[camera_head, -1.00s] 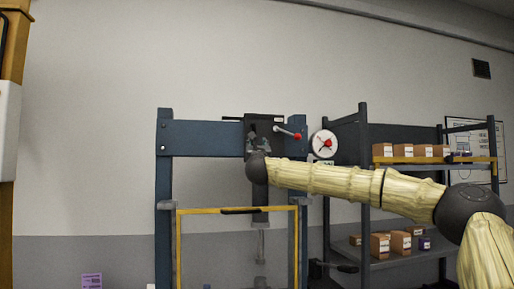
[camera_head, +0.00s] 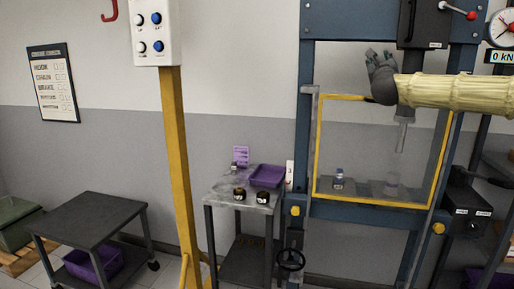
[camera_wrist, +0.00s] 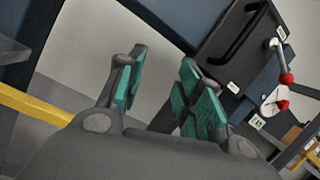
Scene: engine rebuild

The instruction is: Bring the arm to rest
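My gripper (camera_head: 379,56) is raised in front of the blue press frame (camera_head: 304,130) in the head view. Its fingers point up, level with the upper part of the press. My arm comes in from the right edge, roughly level. In the wrist view my gripper (camera_wrist: 163,82) has its two green-padded fingers apart with nothing between them. The dark press head (camera_wrist: 238,50) with its red-knobbed lever (camera_wrist: 286,78) stands behind and to the right of the fingers there.
The press has a yellow-edged clear guard (camera_head: 318,150), with small parts behind it. A small table (camera_head: 222,200) holds a purple tray (camera_head: 267,176) and dark-topped jars. A yellow post (camera_head: 175,150) with a button box (camera_head: 153,33) and a grey cart (camera_head: 92,216) stand left.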

